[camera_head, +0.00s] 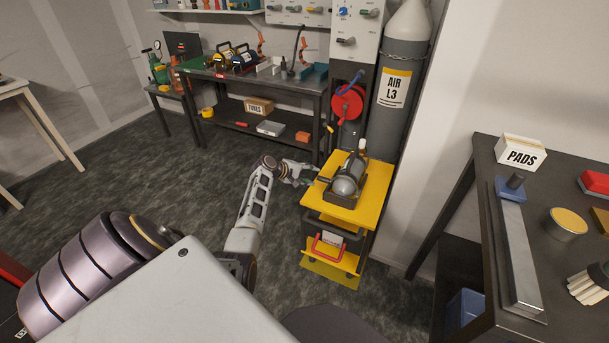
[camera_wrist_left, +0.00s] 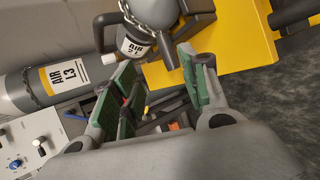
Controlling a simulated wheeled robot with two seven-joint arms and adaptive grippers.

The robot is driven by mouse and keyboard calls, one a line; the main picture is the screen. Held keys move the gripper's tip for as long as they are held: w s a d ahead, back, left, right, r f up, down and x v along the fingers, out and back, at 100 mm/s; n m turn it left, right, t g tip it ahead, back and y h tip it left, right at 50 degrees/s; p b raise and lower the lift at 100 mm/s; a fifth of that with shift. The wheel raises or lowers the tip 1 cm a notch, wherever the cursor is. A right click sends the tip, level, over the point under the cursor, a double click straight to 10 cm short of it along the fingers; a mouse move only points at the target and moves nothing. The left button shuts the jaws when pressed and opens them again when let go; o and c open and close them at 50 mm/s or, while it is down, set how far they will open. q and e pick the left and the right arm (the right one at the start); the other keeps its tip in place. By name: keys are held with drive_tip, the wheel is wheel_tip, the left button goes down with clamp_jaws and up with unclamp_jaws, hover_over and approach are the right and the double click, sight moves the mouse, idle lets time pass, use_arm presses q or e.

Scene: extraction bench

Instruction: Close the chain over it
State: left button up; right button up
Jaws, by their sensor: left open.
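A small dark grey air cylinder (camera_head: 347,184) rests on top of the yellow cart (camera_head: 352,210) in the head view. In the left wrist view the cylinder, with its white AIR label (camera_wrist_left: 134,43), is at the top, and a grey metal chain (camera_wrist_left: 160,20) runs beside it. Whether the chain's end is fastened I cannot tell. My left gripper (camera_head: 303,180) is at the left edge of the cart top. Its green-padded fingers (camera_wrist_left: 160,90) are open and empty, close to the cylinder but apart from the chain. My right gripper is not in view.
A large grey cylinder marked AIR L3 (camera_head: 397,115) stands against the wall behind the cart, with its own chain. A red hose reel (camera_head: 346,104) hangs beside it. A dark bench (camera_head: 530,190) with a PADS box (camera_head: 521,153) is at right. The floor left of the cart is clear.

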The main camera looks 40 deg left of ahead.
use_arm(q)
drive_tip(key=shift+v, duration=1.35)
